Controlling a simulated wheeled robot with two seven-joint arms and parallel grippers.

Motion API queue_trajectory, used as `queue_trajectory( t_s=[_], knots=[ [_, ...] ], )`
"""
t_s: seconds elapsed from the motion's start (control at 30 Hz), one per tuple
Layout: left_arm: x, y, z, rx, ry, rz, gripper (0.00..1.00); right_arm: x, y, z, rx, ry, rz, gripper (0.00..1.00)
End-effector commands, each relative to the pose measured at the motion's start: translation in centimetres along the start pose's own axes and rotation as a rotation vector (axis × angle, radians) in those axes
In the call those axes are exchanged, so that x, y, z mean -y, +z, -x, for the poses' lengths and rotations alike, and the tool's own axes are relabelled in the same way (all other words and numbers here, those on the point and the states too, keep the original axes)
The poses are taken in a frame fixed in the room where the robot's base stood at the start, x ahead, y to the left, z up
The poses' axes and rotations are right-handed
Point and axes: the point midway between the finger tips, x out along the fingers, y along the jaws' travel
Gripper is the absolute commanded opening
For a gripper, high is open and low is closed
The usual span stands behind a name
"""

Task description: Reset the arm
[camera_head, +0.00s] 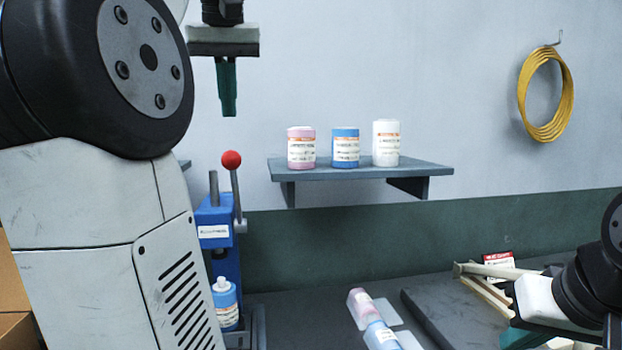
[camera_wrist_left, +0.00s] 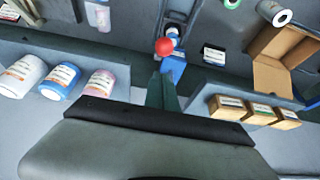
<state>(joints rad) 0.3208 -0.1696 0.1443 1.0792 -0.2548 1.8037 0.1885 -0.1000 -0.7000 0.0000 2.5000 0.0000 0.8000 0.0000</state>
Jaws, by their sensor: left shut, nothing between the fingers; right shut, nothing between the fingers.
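My left gripper (camera_head: 228,88) hangs high against the wall, its green fingers together and empty, pointing down. In the left wrist view its fingers (camera_wrist_left: 161,92) are also together, with nothing between them. My large left arm link fills the left of the head view. My right gripper (camera_head: 514,338) is low at the right edge, with only a green finger part showing at the bottom; nothing is seen held in it.
A blue press (camera_head: 215,220) with a red-knobbed lever stands below my left gripper, a blue bottle (camera_head: 225,304) in it. A wall shelf (camera_head: 360,171) holds three bottles. Two bottles lie on the bench. Another shelf (camera_wrist_left: 195,102) holds three small boxes. An open carton (camera_wrist_left: 285,50) stands nearby.

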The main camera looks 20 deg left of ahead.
Motion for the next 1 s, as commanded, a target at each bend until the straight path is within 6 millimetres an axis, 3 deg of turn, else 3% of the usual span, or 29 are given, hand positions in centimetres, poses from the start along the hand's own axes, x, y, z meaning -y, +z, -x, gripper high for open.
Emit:
queue_trajectory(
  t_s=[0.17,0.27,0.47,0.7,1.0],
  knots=[
    [-0.4,0.3,-0.4,-0.003,0.006,-0.017,0.00,0.0,0.0,0.0,0.000,0.000,0.000,0.00],
    [-1.6,1.1,-1.7,-0.010,0.027,-0.062,0.00,0.0,0.0,0.0,0.000,0.000,0.000,0.00],
    [-5.6,4.9,-6.6,-0.040,0.110,-0.202,0.00,0.0,0.0,0.0,0.000,0.000,0.000,0.00],
    [-9.8,12.1,-13.8,-0.072,0.237,-0.343,0.00,0.0,0.0,0.0,0.000,0.000,0.000,0.00],
    [-12.8,22.2,-21.9,-0.098,0.378,-0.445,0.00,0.0,0.0,0.0,0.000,0.000,0.000,0.00]
  ],
)
